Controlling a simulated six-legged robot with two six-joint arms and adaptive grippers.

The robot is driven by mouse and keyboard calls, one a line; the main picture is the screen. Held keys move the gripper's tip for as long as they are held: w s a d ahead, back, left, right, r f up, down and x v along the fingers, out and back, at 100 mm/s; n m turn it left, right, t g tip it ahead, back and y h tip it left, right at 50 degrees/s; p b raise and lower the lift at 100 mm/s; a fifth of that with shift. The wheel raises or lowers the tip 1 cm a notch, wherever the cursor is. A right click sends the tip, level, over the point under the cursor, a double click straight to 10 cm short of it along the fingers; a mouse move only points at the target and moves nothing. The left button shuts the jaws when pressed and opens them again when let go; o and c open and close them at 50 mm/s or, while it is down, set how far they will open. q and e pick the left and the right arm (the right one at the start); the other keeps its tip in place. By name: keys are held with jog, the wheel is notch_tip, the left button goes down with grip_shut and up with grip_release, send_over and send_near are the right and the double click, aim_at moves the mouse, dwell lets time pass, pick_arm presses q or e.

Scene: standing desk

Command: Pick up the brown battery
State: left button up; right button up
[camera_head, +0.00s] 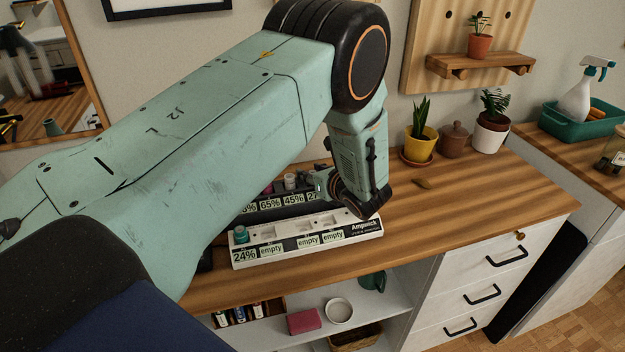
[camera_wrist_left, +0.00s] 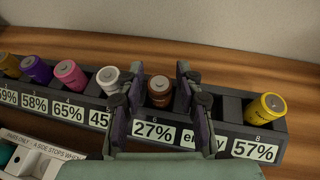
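The brown battery (camera_wrist_left: 159,91) stands upright in the dark holder above the 27% label in the left wrist view. My left gripper (camera_wrist_left: 160,78) is open, with one finger on each side of the brown battery. I see small gaps between the fingers and the battery, and cannot tell if either touches. In the head view my left gripper (camera_head: 322,184) is at the dark holder (camera_head: 274,212), and my arm hides part of it. The brown battery cannot be made out there. My right gripper is not in view.
A white battery (camera_wrist_left: 108,78) stands just left of the brown one. The slot to its right is empty, then a yellow battery (camera_wrist_left: 265,108). A white charger (camera_head: 270,256) with a teal battery (camera_head: 241,234) lies in front. Plant pots stand at the back right of the desk.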

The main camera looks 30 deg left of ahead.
pick_arm(q)
grip_shut()
dwell(0.4)
